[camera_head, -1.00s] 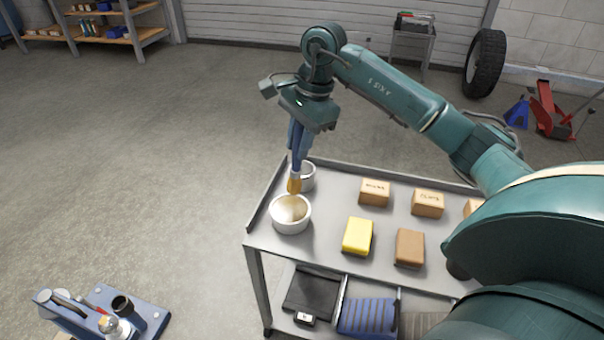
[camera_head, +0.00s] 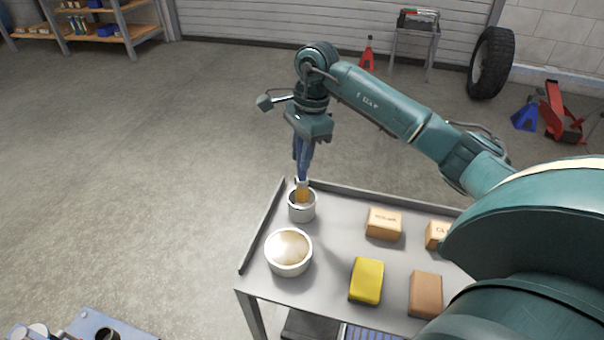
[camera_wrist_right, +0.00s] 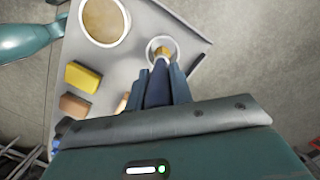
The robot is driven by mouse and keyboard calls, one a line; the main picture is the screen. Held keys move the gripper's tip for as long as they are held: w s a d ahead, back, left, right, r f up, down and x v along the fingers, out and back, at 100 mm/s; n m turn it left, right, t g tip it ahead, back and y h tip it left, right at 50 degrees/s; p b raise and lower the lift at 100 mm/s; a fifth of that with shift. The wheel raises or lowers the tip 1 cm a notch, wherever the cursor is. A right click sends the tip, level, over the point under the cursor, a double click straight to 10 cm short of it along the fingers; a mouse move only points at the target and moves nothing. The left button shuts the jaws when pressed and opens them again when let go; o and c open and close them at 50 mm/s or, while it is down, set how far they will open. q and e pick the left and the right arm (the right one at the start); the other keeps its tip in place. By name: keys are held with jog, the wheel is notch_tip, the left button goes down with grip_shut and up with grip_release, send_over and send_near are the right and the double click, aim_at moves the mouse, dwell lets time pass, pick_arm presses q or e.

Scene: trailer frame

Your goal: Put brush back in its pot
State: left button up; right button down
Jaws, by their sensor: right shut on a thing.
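My right gripper (camera_head: 302,163) points down and is shut on a brush (camera_head: 302,194) with tan bristles and a pale ferrule. The fingers hide most of its handle. The bristles are at the mouth of a small grey-white pot (camera_head: 301,213) at the cart's far left corner, with the tip hidden by its rim. In the right wrist view the bristles (camera_wrist_right: 161,53) lie within the ring of the pot (camera_wrist_right: 175,47). I cannot tell whether they touch its bottom. My left gripper is not in view.
A wider white bowl (camera_head: 288,266) of cream-tan contents stands just in front of the pot. A yellow block (camera_head: 366,281), a brown block (camera_head: 426,294) and tan boxes (camera_head: 384,224) are on the cart top (camera_head: 330,215). Its left edge is raised.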

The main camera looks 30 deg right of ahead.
aim_at(300, 179)
jog(key=shift+f, duration=2.15)
jog(key=shift+f+b, duration=0.25)
jog(key=shift+b, duration=0.15)
jog(key=c, duration=1.2)
grip_release()
jog(key=shift+r, duration=0.1)
jog(key=shift+c, duration=0.2)
